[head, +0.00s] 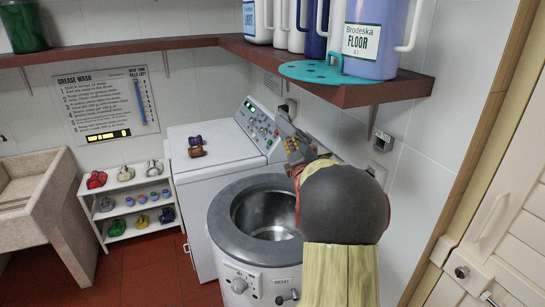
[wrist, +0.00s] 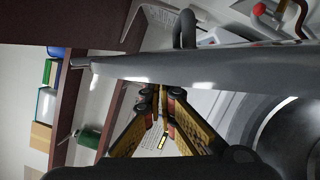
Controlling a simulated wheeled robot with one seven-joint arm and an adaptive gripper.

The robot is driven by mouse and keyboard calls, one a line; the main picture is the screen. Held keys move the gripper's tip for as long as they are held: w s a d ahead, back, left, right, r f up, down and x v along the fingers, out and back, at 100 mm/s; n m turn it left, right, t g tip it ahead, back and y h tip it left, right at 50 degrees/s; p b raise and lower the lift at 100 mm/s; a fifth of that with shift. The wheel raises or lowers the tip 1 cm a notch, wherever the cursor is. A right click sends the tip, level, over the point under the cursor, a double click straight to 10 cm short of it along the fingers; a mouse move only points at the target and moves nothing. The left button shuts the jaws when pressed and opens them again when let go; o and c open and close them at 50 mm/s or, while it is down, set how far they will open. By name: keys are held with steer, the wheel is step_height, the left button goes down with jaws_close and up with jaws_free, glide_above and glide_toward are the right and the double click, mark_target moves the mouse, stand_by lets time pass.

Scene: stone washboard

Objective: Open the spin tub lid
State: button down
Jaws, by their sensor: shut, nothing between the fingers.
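The spin tub (head: 222,232) is a round white drum with a wide grey rim, standing in front of the washing machine. Its mouth is uncovered in the head view, and the bare steel inside shows. In the wrist view, a grey slab (wrist: 230,66) with a loop handle (wrist: 185,30) crosses the picture nearly edge-on. It looks like the lid, raised off the mouth, with the tub opening (wrist: 285,135) at the right. My gripper (wrist: 160,92) is shut and empty, its tips close beside the slab; whether they touch is unclear. My arm hides the tub's right side in the head view.
A white washing machine (head: 205,160) with coloured buttons stands behind the tub. A wooden shelf (head: 350,95) with bottles and a teal disc (head: 310,72) overhangs the back right. A stone sink (head: 30,195) and a small rack (head: 130,211) are at left. Red floor is clear between.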

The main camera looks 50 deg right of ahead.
steer(key=s+d+r+m, duration=0.2)
steer(key=s+d+r, duration=0.1)
steer(key=d, duration=0.5)
steer(key=shift+s+d+r+p, duration=0.3)
steer(key=shift+s+p, duration=0.1)
steer(key=shift+s, duration=0.45)
steer(key=shift+g, duration=0.3)
